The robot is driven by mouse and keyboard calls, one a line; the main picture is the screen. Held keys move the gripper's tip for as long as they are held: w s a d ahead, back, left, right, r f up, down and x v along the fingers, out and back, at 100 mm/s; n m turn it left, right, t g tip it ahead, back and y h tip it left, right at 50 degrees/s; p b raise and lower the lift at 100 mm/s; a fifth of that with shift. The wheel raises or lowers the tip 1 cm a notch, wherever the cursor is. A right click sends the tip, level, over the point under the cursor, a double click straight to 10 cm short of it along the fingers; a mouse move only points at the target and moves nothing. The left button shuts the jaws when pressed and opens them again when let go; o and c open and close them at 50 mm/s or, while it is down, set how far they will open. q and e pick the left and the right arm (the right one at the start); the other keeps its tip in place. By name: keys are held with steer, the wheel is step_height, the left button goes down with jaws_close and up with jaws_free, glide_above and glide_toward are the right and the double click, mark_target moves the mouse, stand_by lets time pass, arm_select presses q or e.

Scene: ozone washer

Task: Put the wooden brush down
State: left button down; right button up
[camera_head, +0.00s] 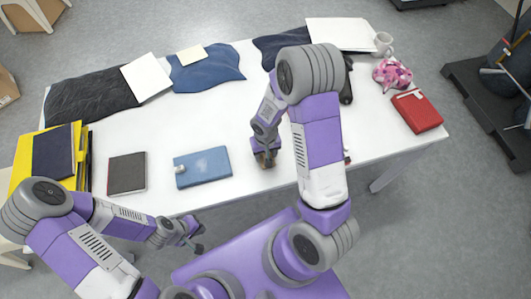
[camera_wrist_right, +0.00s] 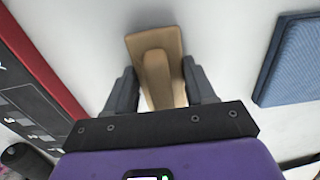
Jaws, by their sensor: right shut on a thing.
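The wooden brush (camera_wrist_right: 140,45) is tan, with a flat wide part and a raised handle along its middle. In the right wrist view it lies between the two dark fingers of my right gripper (camera_wrist_right: 163,92), which is shut on it. In the head view only a small brown part of the brush (camera_head: 265,160) shows under my right gripper (camera_head: 266,153), low over the white table near its front edge. I cannot tell whether the brush touches the table. My left gripper (camera_head: 195,238) is empty, in front of the table's edge; its finger opening is unclear.
A blue book (camera_head: 203,167) lies left of my right gripper, with a dark notebook (camera_head: 127,174) farther left. A red-edged dark object (camera_wrist_right: 45,85) lies on the other side of the gripper. A red book (camera_head: 416,111) is at right.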

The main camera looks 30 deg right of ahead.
steer(key=shift+f, duration=0.1)
steer(key=o, duration=1)
steer(key=shift+r, duration=0.25)
step_height(320, 180, up, 12)
steer(key=p, duration=0.3)
steer(key=shift+f, duration=0.1)
